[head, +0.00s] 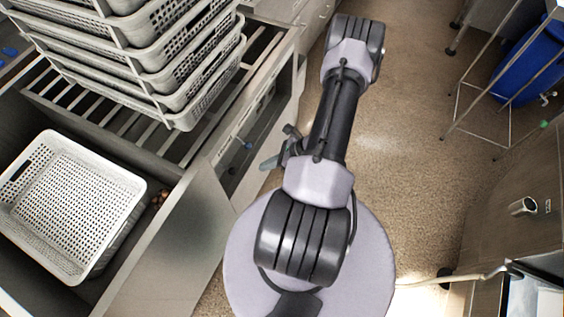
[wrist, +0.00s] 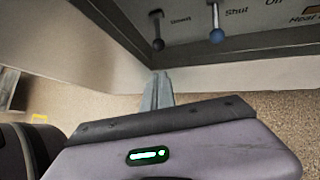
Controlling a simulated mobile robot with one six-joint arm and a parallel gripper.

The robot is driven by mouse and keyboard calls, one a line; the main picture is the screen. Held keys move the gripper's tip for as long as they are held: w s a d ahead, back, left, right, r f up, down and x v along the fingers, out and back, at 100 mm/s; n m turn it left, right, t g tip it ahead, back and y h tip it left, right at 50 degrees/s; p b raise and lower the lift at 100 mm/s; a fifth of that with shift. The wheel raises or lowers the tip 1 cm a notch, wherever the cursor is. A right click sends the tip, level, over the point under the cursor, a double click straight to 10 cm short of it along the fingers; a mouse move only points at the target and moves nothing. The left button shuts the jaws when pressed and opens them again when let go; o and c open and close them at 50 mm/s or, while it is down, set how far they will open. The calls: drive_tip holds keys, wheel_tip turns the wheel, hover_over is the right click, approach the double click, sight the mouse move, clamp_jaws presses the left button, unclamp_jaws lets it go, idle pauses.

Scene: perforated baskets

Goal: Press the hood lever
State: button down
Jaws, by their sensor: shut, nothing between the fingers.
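Two small levers hang on a dark grey panel in the wrist view: one with a dark tip (wrist: 158,43) and one with a blue tip (wrist: 216,35). The word "Shut" is printed right of the blue one; the label by the dark one is hard to read. I cannot tell which is the hood lever. My gripper (wrist: 160,77) is shut and empty, its tip pointing at the panel's lower edge, below the dark-tipped lever and apart from it. In the head view my gripper (head: 267,164) is beside the machine's front, near the blue tip (head: 248,146).
Stacked grey perforated baskets (head: 187,78) stand on a slatted rack at upper left. A white basket (head: 125,212) sits in a metal basin at left. The floor (head: 405,150) right of my arm is clear. A metal-frame stand and blue bin (head: 532,62) are at upper right.

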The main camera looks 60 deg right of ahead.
drive_tip(key=s, duration=0.1)
drive_tip(key=s+d+r, duration=0.1)
drive_tip(key=s+d+p, duration=0.1)
drive_tip(key=s, duration=0.1)
drive_tip(key=shift+r, duration=0.3)
